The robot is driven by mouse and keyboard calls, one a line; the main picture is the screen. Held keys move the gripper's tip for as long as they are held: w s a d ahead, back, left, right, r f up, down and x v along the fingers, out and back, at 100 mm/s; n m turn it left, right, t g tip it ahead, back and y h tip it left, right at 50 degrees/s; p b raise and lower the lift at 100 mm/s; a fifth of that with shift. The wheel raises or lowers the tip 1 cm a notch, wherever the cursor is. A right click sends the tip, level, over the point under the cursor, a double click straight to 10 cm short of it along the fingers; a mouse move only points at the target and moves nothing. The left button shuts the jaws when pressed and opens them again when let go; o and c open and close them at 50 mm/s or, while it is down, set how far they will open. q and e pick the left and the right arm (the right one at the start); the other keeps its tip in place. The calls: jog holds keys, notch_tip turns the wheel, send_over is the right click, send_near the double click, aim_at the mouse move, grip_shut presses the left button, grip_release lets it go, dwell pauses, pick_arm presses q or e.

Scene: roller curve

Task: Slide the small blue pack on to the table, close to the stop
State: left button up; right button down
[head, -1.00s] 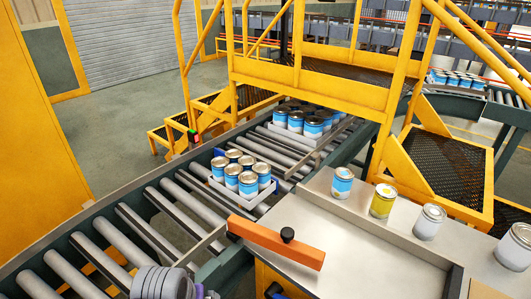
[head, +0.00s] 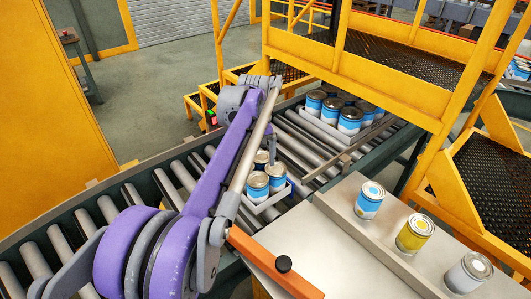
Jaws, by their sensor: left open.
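The small blue pack (head: 276,196), a shallow grey tray of blue-and-white cans, sits on the rollers beside the steel table (head: 330,245). My left arm hides its left part. An orange bar with a black knob (head: 262,252), apparently the stop, lies along the table's near left side. My left gripper (head: 263,82) is open at the far end of my purple arm, above the conveyor and beyond the small pack. I see nothing held in it. Its fingers are small and hard to make out. My right gripper is not in view.
A larger pack of blue cans (head: 345,112) stands farther along the rollers by the yellow stair platform (head: 365,65). Several loose cans, one blue (head: 369,200) and one yellow (head: 415,234), stand along the table's raised ledge. The table's middle is clear.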

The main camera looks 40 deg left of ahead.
aim_at(258, 181)
pick_arm(q)
notch_tip(258, 181, down, 9)
jog(key=shift+w, duration=0.15)
dwell(0.4)
grip_shut()
jog(key=shift+d, duration=0.1)
